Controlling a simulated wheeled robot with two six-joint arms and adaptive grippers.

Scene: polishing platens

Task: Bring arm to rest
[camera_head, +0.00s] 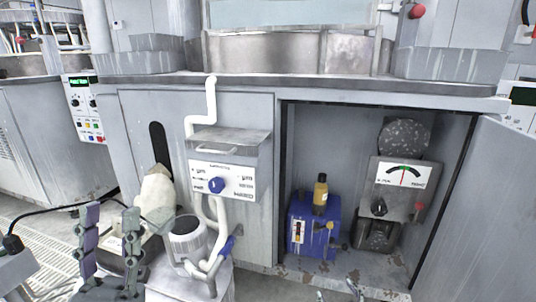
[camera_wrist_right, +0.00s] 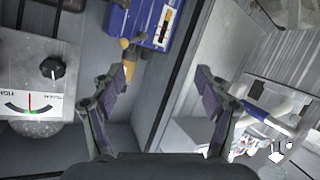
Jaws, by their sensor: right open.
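My left gripper (camera_head: 111,228) stands at the lower left of the head view, its two fingers upright and apart with nothing between them. My right gripper shows only as fingertips (camera_head: 337,291) at the bottom edge of the head view, in front of the open cabinet. In the right wrist view my right gripper (camera_wrist_right: 162,80) is open and empty. Its left finger overlaps the view of the blue unit's yellow fitting; I cannot tell contact from this view, but the head view shows the fingertips low and in front.
An open cabinet holds a blue unit (camera_head: 301,228) with a yellow bottle (camera_head: 320,190) on top and a grey gauge box (camera_head: 402,178). Its door (camera_head: 488,215) is swung open at right. A control box (camera_head: 222,182) with white pipes and a white canister (camera_head: 188,242) stand near my left gripper.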

